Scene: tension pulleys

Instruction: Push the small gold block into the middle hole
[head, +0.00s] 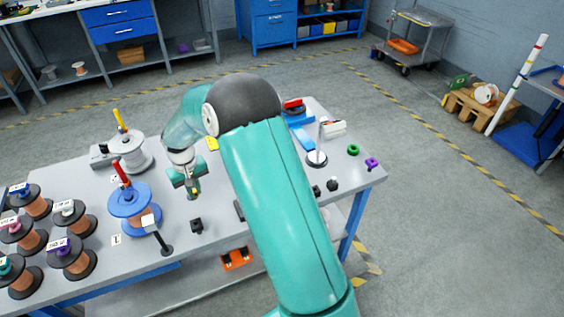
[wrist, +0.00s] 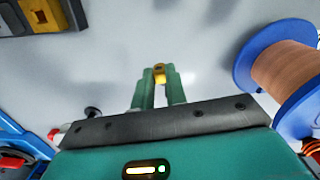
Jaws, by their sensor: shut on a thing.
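My gripper (head: 194,192) is over the middle-left of the grey table, pointing down. In the wrist view its two green fingers (wrist: 160,78) are shut on the small gold block (wrist: 159,72), which shows between the fingertips. The block is only a tiny gold spot in the head view. A dark grey fixture with a gold part (wrist: 42,14) is cut off at the top left of the wrist view, apart from my gripper. I cannot make out the middle hole in either view.
A blue spool with copper wire (head: 130,205) stands left of my gripper, and a white spool (head: 128,150) stands behind it. Several labelled spools (head: 70,250) crowd the table's left end. A small black block (head: 196,226) is near the front edge. My arm hides the table's middle.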

